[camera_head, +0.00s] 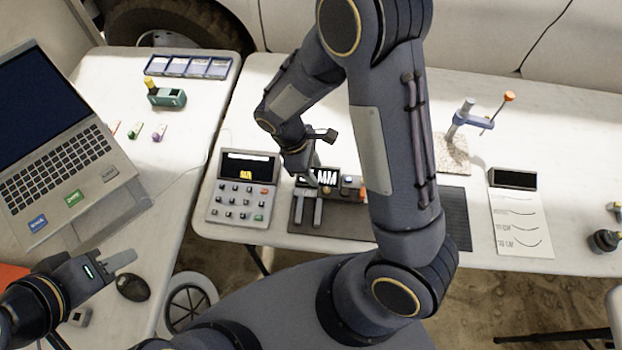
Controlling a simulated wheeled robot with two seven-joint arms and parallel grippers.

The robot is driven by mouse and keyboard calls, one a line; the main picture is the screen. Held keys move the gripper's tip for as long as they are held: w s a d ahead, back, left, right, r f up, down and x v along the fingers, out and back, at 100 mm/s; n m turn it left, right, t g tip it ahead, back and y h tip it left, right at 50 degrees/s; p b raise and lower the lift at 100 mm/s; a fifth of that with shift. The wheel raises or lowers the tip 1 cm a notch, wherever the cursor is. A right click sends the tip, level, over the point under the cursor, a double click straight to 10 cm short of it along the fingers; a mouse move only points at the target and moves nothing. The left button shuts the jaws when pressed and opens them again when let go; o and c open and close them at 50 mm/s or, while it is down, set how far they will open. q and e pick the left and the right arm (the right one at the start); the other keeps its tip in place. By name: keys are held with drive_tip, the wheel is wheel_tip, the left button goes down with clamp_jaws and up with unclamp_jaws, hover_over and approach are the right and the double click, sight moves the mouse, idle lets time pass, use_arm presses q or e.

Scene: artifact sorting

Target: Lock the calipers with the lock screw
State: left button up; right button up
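The calipers (307,206) lie on a dark mat (345,223) at the front of the right-hand table, with their jaws toward the front edge. Their display end is beside my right gripper (322,172). The lock screw cannot be made out clearly; it is small and partly hidden by the gripper. My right gripper is over the top of the calipers, and its fingertips are too small and overlapped to tell open from shut. My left gripper (122,260) is at the lower left, above the left table, away from the calipers. Its fingers look close together.
A keypad box with a screen (243,188) stands just left of the mat. A laptop (70,150), a mouse (133,287) and a green device (166,97) are on the left table. A clamp stand (470,125), a phone (513,179) and a paper sheet (521,230) are to the right.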

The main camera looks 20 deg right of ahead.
sight(326, 189)
drive_tip(key=shift+n, duration=0.3)
drive_tip(key=x, duration=0.8)
drive_tip(key=shift+w+f+p, duration=0.2)
drive_tip(key=shift+f+p, duration=0.1)
drive_tip(key=shift+p, duration=0.1)
drive_tip(key=shift+h, duration=0.3)
clamp_jaws()
